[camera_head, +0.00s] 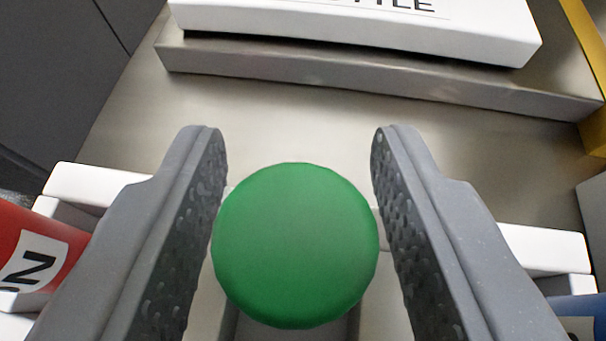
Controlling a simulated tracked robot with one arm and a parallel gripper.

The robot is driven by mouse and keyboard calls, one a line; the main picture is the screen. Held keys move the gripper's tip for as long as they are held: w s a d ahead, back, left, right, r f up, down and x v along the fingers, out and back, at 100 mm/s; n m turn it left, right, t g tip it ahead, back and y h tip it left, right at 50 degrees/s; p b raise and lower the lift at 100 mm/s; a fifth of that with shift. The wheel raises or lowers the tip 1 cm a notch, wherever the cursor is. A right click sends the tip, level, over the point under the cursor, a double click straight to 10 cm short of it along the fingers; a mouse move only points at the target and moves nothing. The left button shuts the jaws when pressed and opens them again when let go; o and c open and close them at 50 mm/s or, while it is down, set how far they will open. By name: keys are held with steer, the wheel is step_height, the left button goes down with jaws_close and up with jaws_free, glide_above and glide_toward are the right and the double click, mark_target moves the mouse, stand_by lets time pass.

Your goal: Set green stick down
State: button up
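The green stick (296,246) shows end-on as a round green disc, centred between the two fingers of my gripper (298,170). The gripper is open, with one grey dimpled pad on each side of the stick. A thin gap shows between the stick and the right pad. On the left, the disc's edge comes very close to the pad, and I cannot tell whether they touch. The rest of the stick is hidden behind its own end. A white rack (548,248) runs below and behind the stick; I cannot tell how the stick rests in it.
A red stick (32,240) with a white label lies at the left edge, and a blue one (578,306) is partly seen at the right edge. A white lettered block (360,28) sits on a metal ledge (380,83) at the back. Bare metal surface lies between.

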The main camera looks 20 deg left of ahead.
steer(key=shift+r, duration=0.1)
steer(key=shift+s+d+r, duration=0.2)
steer(key=shift+s, duration=0.1)
steer(key=v, duration=1.1)
steer(key=shift+s, duration=0.2)
